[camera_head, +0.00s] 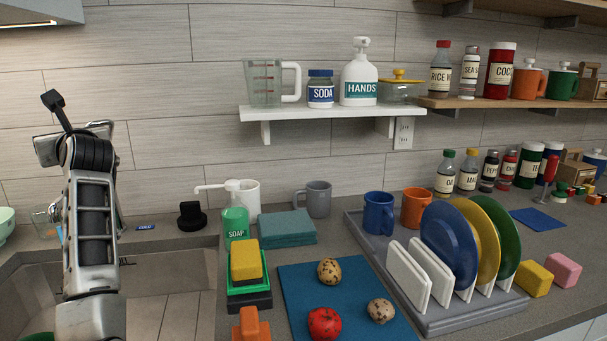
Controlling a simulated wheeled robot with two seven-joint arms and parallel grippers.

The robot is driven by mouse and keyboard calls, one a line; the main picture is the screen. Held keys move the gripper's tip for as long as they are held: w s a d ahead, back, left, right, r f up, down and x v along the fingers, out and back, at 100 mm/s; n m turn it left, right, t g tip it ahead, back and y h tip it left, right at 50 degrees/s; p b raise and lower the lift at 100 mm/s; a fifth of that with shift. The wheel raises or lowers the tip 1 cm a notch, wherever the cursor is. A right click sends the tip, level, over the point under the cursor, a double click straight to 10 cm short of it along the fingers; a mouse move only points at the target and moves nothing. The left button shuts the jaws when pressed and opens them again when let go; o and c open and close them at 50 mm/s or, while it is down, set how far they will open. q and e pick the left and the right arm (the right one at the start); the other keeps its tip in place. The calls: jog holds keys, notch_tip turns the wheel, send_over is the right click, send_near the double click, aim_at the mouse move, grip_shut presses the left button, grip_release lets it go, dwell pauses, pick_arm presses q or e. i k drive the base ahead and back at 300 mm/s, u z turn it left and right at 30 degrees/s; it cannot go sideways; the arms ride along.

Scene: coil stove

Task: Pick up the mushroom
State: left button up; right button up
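A round red item with pale specks (324,323) lies at the front of a blue mat (300,284) on the counter. It may be the mushroom, but I cannot tell for sure. Two brown speckled roundish items lie on the same mat, one behind it (329,271) and one to its right (381,310). My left arm rises over the sink at the left, far from the mat. The end of my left arm (62,112) is up near the wall, and I cannot make out its finger opening. My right gripper is not in view.
A dish rack tray (440,322) with plates and mugs stands right of the mat. A yellow sponge (246,260) on a green and black stack, an orange object (250,326) and a soap bottle (235,222) stand left of it. A white shelf (330,112) hangs above.

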aim_at(382, 310)
jog(key=k, duration=1.15)
